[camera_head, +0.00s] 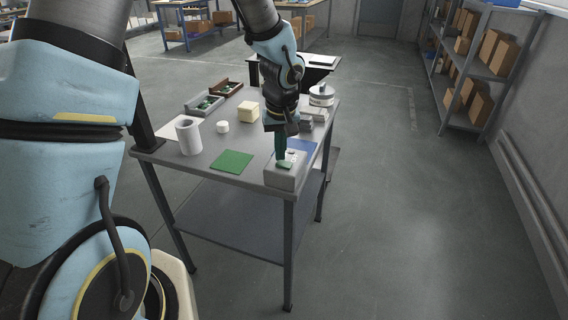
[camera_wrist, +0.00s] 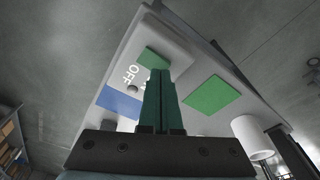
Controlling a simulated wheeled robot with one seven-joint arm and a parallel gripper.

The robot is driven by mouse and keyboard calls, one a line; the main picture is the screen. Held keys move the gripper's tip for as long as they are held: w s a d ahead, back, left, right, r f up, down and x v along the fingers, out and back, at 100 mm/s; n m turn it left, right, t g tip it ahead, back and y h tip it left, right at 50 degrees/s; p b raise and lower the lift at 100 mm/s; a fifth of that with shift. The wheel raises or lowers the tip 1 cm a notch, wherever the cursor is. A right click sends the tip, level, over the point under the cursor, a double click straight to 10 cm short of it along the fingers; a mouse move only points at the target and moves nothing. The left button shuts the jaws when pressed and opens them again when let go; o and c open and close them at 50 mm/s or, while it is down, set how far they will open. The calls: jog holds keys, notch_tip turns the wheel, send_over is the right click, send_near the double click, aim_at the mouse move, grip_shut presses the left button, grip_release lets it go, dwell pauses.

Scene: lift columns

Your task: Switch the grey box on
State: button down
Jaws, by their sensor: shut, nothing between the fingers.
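The grey box (camera_head: 286,181) sits at the near right corner of the table. A small green part (camera_head: 284,167) is on its top. In the wrist view the box (camera_wrist: 176,42) carries the green part (camera_wrist: 151,57), with white "OFF" lettering beside it and another marking partly hidden by my fingers. My gripper (camera_head: 281,160) points down over the box top, its green fingers shut together and empty. In the wrist view the fingertips (camera_wrist: 160,72) appear right at the near edge of the green part. I cannot tell whether they touch it.
A green square (camera_head: 232,161) lies left of the box, and a blue mat (camera_head: 301,146) lies behind it. The floor to the right is clear up to the shelves (camera_head: 478,68).

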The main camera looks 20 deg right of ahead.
jog(key=shift+f+b, duration=0.35)
jog(key=shift+f, duration=0.05)
jog(key=shift+r, duration=0.1)
jog(key=shift+r+p, duration=2.55)
jog(key=shift+r, duration=0.95)
jog(key=s+a+r, duration=0.1)
jog(key=a+r, duration=0.1)
jog(key=a, duration=0.8)
jog(key=s+a+r+n, duration=0.1)
jog(key=a+r, duration=0.1)
jog(key=a, duration=0.8)
jog(key=s+a+r, duration=0.1)
jog(key=a+r, duration=0.1)
jog(key=a, duration=0.8)
jog(key=shift+s+r+n, duration=0.3)
jog(key=shift+s+r, duration=0.05)
jog(key=shift+s, duration=0.05)
